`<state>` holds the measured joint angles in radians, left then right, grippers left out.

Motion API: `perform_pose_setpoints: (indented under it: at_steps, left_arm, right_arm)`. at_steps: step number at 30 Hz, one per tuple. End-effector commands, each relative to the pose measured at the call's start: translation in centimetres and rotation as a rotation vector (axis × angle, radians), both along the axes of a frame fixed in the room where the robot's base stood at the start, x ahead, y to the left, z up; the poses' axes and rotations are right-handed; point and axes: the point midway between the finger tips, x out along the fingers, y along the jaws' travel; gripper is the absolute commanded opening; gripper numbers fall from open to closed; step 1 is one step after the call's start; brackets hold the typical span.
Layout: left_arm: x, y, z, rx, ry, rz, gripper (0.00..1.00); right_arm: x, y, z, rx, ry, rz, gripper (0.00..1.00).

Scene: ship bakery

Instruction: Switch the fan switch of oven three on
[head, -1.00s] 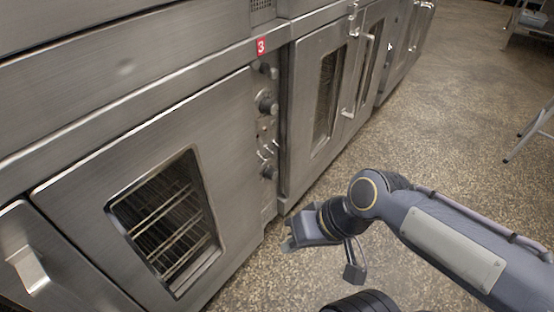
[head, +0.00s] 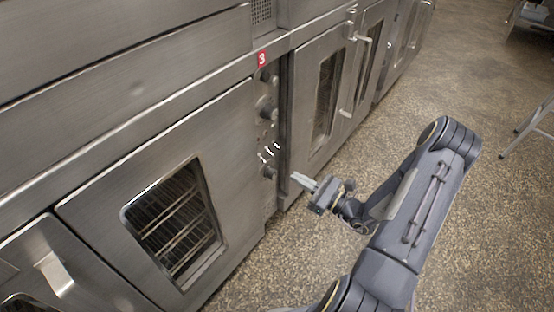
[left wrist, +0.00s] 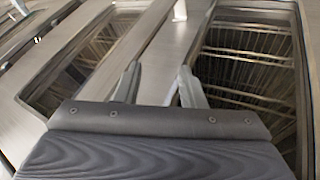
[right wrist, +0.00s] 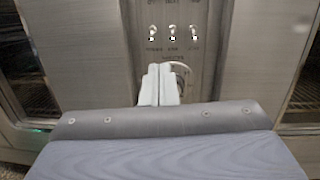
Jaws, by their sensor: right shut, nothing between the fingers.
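Oven three's narrow control panel (head: 267,130) stands below the red "3" tag (head: 262,58), right of a windowed door. Its small toggle switches (head: 269,151) sit between dark knobs. In the right wrist view, three toggle switches (right wrist: 172,32) stand in a row with labels too small to read, so I cannot tell which is the fan switch or how each is set. My right gripper (head: 295,178) is shut and empty, pointing at the panel's lower part; its fingertips (right wrist: 159,68) appear below the switches, partly covering a round knob (right wrist: 180,70). My left gripper (left wrist: 160,80) is open and empty, facing oven doors.
A windowed oven door (head: 175,220) lies left of the panel. Another door (head: 320,100) with protruding handles stands to its right. Metal legs (head: 525,130) stand at the far right edge.

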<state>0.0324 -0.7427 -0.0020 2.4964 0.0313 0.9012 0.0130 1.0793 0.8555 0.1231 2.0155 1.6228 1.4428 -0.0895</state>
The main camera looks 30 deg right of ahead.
Motion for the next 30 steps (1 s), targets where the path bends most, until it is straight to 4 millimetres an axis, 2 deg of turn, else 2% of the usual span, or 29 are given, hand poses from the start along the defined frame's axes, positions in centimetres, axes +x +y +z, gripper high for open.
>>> perform_pose_setpoints:
  at_steps: [2, 5, 17, 30]
  left_arm:
    - [0.0, 0.0, 0.2, 0.0, 0.0, 0.0, 0.36]
    - [0.0, 0.0, 0.2, 0.0, 0.0, 0.0, 0.36]
    - [0.0, 0.0, -0.1, 0.0, 0.0, 0.0, 0.36]
    - [0.0, 0.0, -2.1, 0.0, 0.0, 0.0, 0.36]
  right_arm:
    - [-0.1, -1.0, -0.9, 0.034, 0.01, -0.049, 0.0]
    - [-0.1, -1.4, -1.3, 0.046, 0.013, -0.072, 0.0]
    - [0.5, -1.1, -1.2, 0.045, 0.012, -0.069, 0.0]
    - [7.1, 1.7, -0.2, 0.043, 0.01, -0.065, 0.0]
